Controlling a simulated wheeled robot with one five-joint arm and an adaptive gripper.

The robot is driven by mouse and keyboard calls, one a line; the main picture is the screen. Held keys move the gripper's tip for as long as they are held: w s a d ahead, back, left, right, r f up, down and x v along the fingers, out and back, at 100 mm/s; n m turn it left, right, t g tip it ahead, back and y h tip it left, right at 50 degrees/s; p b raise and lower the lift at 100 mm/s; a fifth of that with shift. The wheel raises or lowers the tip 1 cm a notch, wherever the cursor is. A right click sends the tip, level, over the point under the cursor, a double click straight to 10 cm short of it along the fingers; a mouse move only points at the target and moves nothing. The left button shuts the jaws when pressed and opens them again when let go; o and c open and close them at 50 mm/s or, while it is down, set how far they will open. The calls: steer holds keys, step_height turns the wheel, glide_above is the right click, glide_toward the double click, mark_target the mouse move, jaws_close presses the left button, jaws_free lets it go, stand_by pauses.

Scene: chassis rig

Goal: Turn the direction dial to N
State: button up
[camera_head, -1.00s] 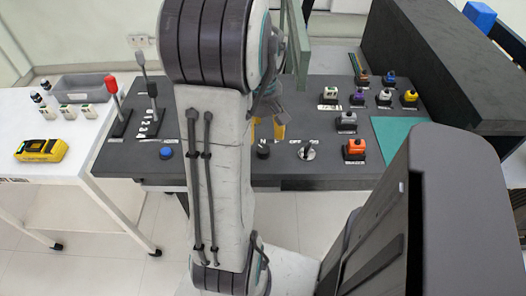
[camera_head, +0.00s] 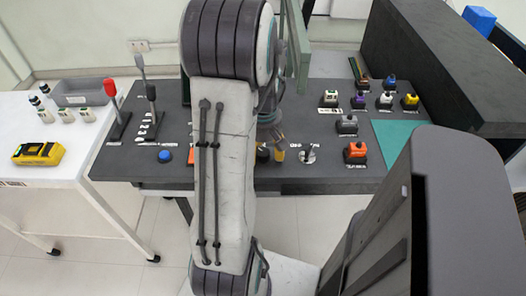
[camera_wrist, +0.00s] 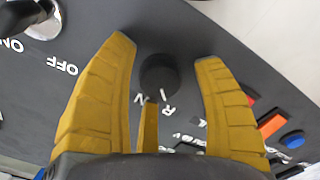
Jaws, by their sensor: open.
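The direction dial (camera_wrist: 158,74) is a round black knob on the dark panel. White letters, including N and R, stand beside it in the wrist view. My gripper (camera_wrist: 168,65) is open, with one yellow finger on each side of the dial and visible gaps between. A narrow yellow piece of the gripper shows below the knob. In the head view my gripper (camera_head: 270,155) is low over the panel's front part, and my arm and fingers mostly hide the dial.
An ON/OFF toggle (camera_head: 308,154) stands close to the right of my gripper. An orange-topped button box (camera_head: 355,152) and several others are farther right. A blue button (camera_head: 165,156) and two upright levers are left. A tall dark block (camera_head: 430,60) bounds the right side.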

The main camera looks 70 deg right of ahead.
steer(key=c, duration=1.2)
steer(key=shift+m, duration=0.3)
steer(key=m, duration=0.3)
steer(key=shift+f+m, duration=0.1)
steer(key=shift+m, duration=0.3)
steer(key=shift+a+m+b, duration=0.1)
steer(key=shift+m+b, duration=0.3)
steer(key=shift+m, duration=1.7)
